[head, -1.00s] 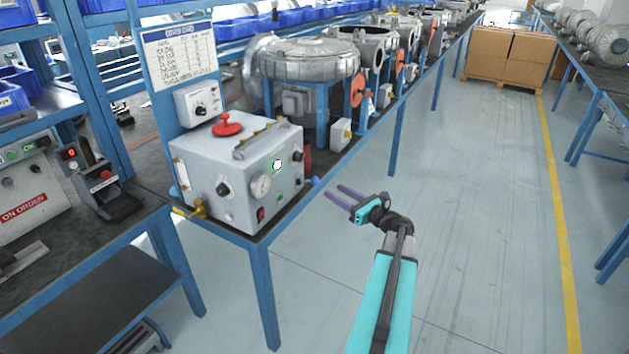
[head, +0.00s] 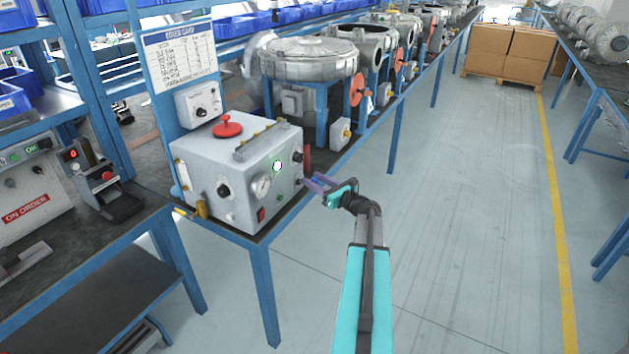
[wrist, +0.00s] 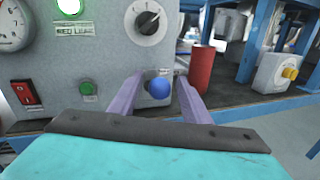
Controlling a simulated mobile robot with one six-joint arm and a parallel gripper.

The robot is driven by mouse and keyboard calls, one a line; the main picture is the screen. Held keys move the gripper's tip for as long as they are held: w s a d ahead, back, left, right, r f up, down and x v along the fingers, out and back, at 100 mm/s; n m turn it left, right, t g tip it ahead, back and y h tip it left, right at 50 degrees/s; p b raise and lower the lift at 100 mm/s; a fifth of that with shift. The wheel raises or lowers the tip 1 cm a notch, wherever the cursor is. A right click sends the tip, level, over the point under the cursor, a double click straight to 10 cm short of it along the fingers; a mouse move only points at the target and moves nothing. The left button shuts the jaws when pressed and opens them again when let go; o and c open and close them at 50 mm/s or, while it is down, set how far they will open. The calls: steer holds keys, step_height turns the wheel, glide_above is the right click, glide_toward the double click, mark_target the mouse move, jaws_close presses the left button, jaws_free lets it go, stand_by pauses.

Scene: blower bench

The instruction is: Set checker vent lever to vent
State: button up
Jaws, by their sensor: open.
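The checker is a grey box (head: 220,160) on the bench, with a gauge (head: 261,187), knobs and a lit green-white lamp (head: 277,165) on its front. In the wrist view a blue ball-ended lever (wrist: 187,92) sticks out low on the front panel, below a black rotary knob (wrist: 147,19). My gripper (wrist: 160,92) is open, its two purple fingers on either side of the blue ball. I cannot tell whether they touch it. In the head view my gripper (head: 311,184) is at the box's right front corner and hides the lever.
A red cylinder (wrist: 202,68) stands close to the right of the lever. A red rocker switch (wrist: 26,94) and a green button (wrist: 87,88) are on the panel to the left. The aisle floor (head: 450,220) to the right is clear.

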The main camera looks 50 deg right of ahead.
jaws_close()
steer(key=shift+f, duration=0.1)
stand_by(0.3)
